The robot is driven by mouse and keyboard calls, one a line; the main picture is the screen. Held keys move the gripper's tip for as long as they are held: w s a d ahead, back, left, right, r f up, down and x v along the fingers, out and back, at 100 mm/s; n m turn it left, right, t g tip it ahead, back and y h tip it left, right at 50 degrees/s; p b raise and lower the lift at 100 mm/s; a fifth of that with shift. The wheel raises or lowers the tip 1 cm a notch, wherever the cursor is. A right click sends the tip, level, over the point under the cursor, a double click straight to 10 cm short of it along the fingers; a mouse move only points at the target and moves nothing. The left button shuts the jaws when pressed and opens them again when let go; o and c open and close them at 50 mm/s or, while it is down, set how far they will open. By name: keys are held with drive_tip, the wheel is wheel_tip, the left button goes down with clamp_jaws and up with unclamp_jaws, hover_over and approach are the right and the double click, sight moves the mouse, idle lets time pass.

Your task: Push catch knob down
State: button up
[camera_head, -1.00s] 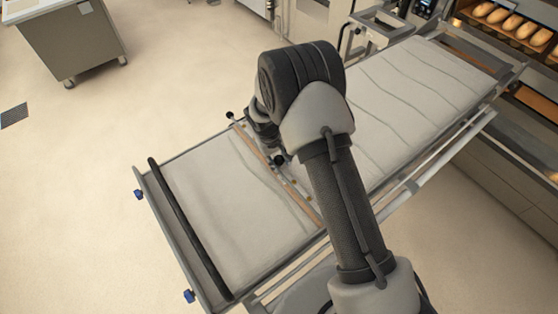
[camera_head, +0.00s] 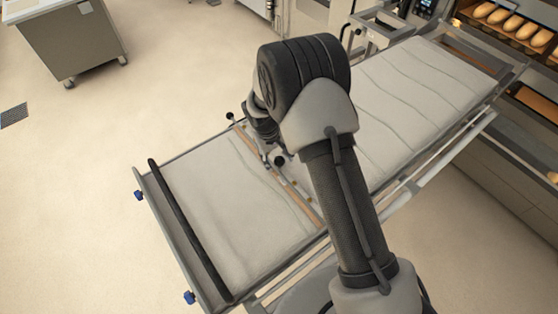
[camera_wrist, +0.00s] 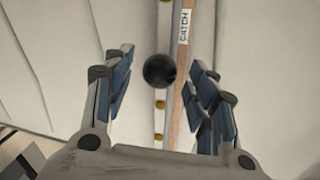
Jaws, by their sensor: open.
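The catch knob (camera_wrist: 160,70) is a round black ball on a metal strip across the cloth-covered loader. In the wrist view it sits between the two blue-padded fingers of my gripper (camera_wrist: 161,88), which are open and apart from it on both sides. In the head view a black knob (camera_head: 279,160) shows just below the wrist of my arm. A label reading CATCH (camera_wrist: 184,26) is on the wooden strip (camera_wrist: 182,90) beside the knob. My arm hides part of the strip in the head view. I cannot tell the height gap between the fingers and the knob.
The loader's pale cloth (camera_head: 235,205) runs toward the deck oven with loaves (camera_head: 520,24) at upper right. A second black knob (camera_head: 230,116) stands at the loader's far edge. A dark bar (camera_head: 190,230) crosses the near end. Open floor (camera_head: 70,200) lies left.

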wheel_tip(320, 180, up, 9)
drive_tip(key=a, duration=0.1)
drive_tip(key=shift+s+a, duration=0.35)
drive_tip(key=shift+s, duration=0.05)
